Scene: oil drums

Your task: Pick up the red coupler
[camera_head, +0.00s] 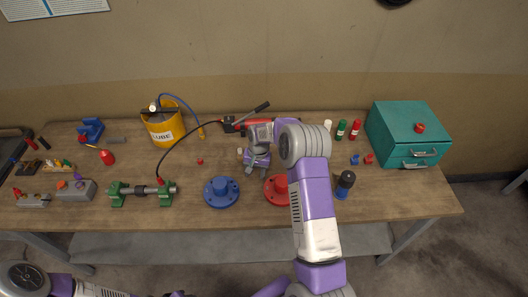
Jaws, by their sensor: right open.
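A small red piece (369,158), which looks like the red coupler, sits on the table beside a similar small blue piece (355,159), left of the teal cabinet. My right gripper (254,171) is open and points down over the middle of the table, well to the left of the red piece. It is above and between the blue flange (221,192) and the red flange (276,188). My right forearm partly covers the red flange. My left arm shows at the lower left, with its gripper out of view.
The teal cabinet (404,134) stands at the right. Red, green and white bottles (341,130) stand behind the small pieces. A yellow lube bucket (163,128) with a hose is at the back left. A green-ended clamp (141,194) lies front left. A dark blue cylinder (345,184) stands front right.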

